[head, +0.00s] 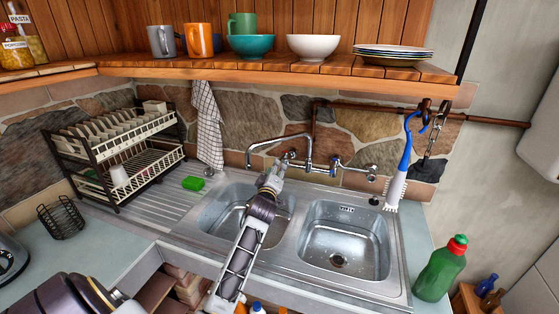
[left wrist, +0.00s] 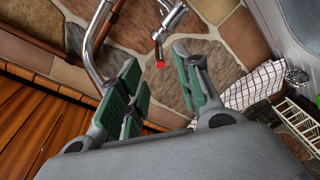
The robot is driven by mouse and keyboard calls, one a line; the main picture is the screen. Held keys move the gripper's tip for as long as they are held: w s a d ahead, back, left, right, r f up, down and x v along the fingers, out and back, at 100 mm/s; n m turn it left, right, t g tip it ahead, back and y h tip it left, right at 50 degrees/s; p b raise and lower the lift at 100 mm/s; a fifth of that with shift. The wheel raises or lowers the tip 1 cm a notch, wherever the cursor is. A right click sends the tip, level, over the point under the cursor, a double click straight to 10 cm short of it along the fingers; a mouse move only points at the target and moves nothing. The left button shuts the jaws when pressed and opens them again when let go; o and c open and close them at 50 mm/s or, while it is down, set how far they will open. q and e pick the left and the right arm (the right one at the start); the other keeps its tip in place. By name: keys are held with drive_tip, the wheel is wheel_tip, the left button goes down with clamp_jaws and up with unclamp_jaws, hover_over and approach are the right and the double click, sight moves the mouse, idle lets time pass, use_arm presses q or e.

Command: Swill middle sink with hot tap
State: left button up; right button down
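Two steel basins are set in the counter, a left one (head: 215,213) and a right one (head: 346,238); which is the middle sink is unclear. The chrome tap's spout (head: 280,140) arches left, its end over the back of the left basin. A red-tipped tap handle (left wrist: 160,64) shows in the left wrist view. My left gripper (head: 273,175) is raised before the tap, hiding part of the left basin. In the left wrist view its green-padded fingers (left wrist: 158,90) are apart, with the red tip beyond the gap. No running water shows. My right gripper is not in view.
A dish rack (head: 120,150), green sponge (head: 193,184) and checked towel (head: 207,125) are on the left. A blue-handled brush (head: 405,165) hangs at right, above a green bottle (head: 440,270). A wooden shelf (head: 280,72) with dishes overhangs the tap.

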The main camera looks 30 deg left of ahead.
sight(282, 158)
use_arm(q)
drive_tip(key=shift+p+x, duration=0.6)
drive_tip(key=shift+x, duration=3.4)
drive_tip(key=shift+c, duration=0.4)
clamp_jaws()
